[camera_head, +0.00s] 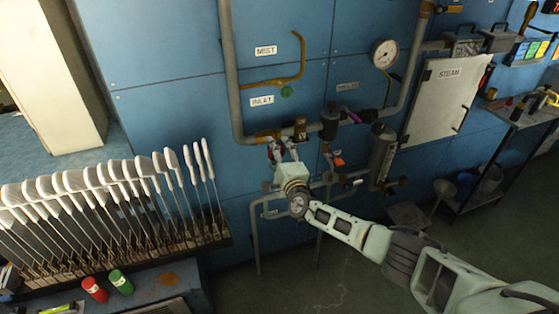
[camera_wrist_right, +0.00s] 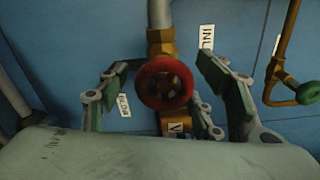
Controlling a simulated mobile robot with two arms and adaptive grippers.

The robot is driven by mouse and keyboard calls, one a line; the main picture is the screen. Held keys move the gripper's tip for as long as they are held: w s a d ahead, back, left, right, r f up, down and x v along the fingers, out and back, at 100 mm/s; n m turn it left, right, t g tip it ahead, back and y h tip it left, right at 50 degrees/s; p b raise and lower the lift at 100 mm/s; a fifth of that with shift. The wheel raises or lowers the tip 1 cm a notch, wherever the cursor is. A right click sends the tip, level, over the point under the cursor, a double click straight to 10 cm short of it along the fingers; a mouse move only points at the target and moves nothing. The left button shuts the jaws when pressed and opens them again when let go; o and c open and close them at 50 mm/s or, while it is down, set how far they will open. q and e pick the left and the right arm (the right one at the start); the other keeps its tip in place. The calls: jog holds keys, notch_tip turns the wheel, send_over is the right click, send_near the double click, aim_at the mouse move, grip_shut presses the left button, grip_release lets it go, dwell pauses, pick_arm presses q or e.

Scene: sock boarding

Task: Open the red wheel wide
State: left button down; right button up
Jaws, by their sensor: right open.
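The red wheel (camera_wrist_right: 165,83) is a round handwheel on a brass valve on a grey vertical pipe, near the middle of the right wrist view. My right gripper (camera_wrist_right: 160,68) is open, with one finger to the left of the wheel and the other to its right. Gaps show between the fingers and the rim, and I see no contact. In the head view my right gripper (camera_head: 283,147) is at the brass fitting low on the left pipe, and it mostly hides the wheel there. My left gripper is not in view.
A brass pipe with a green knob (camera_wrist_right: 307,93) is right of the fingers in the wrist view. A grey pipe (camera_head: 233,80), a gauge (camera_head: 384,53) and a STEAM panel (camera_head: 440,100) are on the blue wall. A rack of white boards (camera_head: 110,185) stands at left.

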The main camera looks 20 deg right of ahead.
jog(key=s, duration=1.2)
jog(key=shift+d, duration=0.2)
jog(key=shift+f, duration=0.15)
